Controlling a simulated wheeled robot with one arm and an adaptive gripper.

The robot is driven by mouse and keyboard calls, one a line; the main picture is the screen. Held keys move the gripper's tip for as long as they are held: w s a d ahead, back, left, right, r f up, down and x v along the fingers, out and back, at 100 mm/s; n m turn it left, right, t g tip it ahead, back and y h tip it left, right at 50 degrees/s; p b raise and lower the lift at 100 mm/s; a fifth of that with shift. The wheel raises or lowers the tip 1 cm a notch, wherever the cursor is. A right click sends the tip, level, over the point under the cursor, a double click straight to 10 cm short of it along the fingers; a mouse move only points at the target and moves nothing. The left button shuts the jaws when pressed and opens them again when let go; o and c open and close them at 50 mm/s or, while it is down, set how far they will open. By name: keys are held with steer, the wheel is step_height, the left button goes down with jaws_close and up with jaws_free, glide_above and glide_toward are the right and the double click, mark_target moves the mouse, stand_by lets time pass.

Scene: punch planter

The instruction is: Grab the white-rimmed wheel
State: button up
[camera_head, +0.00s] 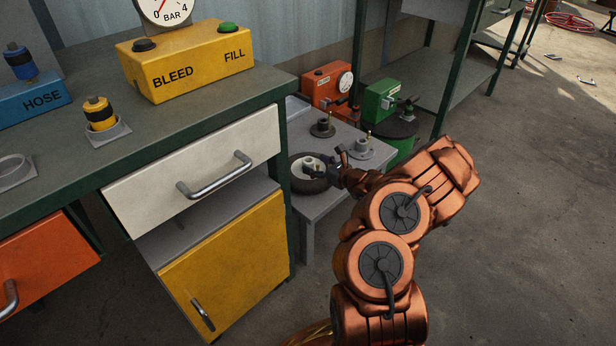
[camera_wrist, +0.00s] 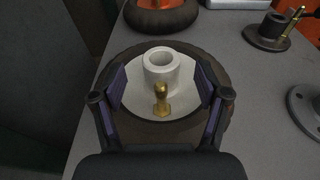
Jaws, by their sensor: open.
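The white-rimmed wheel (camera_head: 297,182) lies flat on the low grey table beside the workbench, partly hidden by my gripper in the head view. In the wrist view its white rim (camera_wrist: 137,87), pale hub (camera_wrist: 161,68) and brass valve stem (camera_wrist: 161,99) show inside a dark tyre. My gripper (camera_wrist: 161,85) is open over the wheel. One finger is on each side of the hub, over the white rim. I cannot tell whether the fingers touch it.
A second tyre (camera_wrist: 162,16) with an orange-red centre lies just beyond. Grey flanged posts (camera_head: 361,150) stand on the low table (camera_head: 325,203). Orange (camera_head: 326,86) and green (camera_head: 381,100) machines stand behind. The workbench with an open white drawer (camera_head: 200,178) is to the left.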

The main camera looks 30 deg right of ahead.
steer(key=shift+x, duration=0.95)
steer(key=shift+d, duration=0.1)
jaws_close()
steer(key=shift+r, duration=0.15)
